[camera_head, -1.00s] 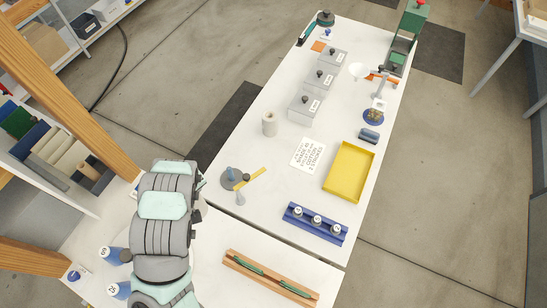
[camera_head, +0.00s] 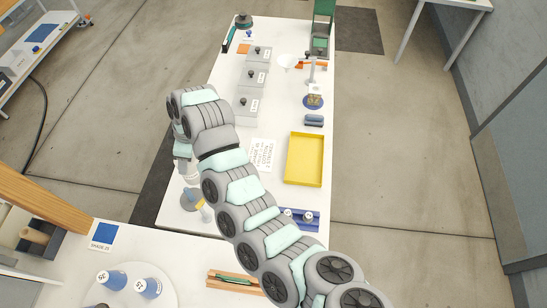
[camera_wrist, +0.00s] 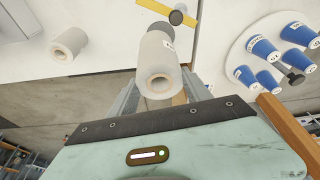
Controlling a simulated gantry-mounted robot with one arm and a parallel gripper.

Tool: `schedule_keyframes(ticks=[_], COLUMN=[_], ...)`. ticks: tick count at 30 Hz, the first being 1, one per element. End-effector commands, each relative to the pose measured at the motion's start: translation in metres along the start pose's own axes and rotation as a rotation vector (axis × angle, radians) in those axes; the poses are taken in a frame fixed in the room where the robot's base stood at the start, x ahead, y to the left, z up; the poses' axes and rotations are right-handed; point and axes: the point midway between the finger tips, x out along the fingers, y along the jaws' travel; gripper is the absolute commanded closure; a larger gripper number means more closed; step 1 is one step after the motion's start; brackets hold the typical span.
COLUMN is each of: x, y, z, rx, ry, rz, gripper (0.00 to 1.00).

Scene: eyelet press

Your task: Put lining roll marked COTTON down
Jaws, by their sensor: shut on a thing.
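In the wrist view a pale lining roll (camera_wrist: 158,68) with a hollow core is between the fingers of my gripper (camera_wrist: 161,88), which is shut on it. The roll's open end faces the camera, and a small label on its side is too oblique to read. A second pale roll (camera_wrist: 69,44) is apart from my gripper, on the white table at the left of that view. In the head view my arm reaches over the left edge of the table (camera_head: 227,45); it hides most of my gripper and I cannot make out the held roll there.
A printed card (camera_head: 262,153), a yellow tray (camera_head: 289,170) and a blue rack (camera_head: 313,222) lie right of my arm. Grey lidded boxes (camera_head: 246,105) stand farther back. Blue numbered cones (camera_head: 149,287) stand at the lower left. A yellow strip (camera_wrist: 183,14) is near the held roll.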

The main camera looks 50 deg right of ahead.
Motion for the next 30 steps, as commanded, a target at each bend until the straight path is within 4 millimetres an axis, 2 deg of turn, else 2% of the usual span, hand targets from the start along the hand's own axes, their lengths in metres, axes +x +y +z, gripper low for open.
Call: schedule_keyframes(ticks=[3, 9, 30], x=[-0.002, -0.006, -0.018], y=[0.018, 0.033, 0.063], z=[0.022, 0.040, 0.091], rx=[-0.016, -0.030, -0.045], ry=[-0.003, 0.002, -0.002], rz=[-0.005, -0.004, -0.009], gripper=[0.85, 0.85, 0.85])
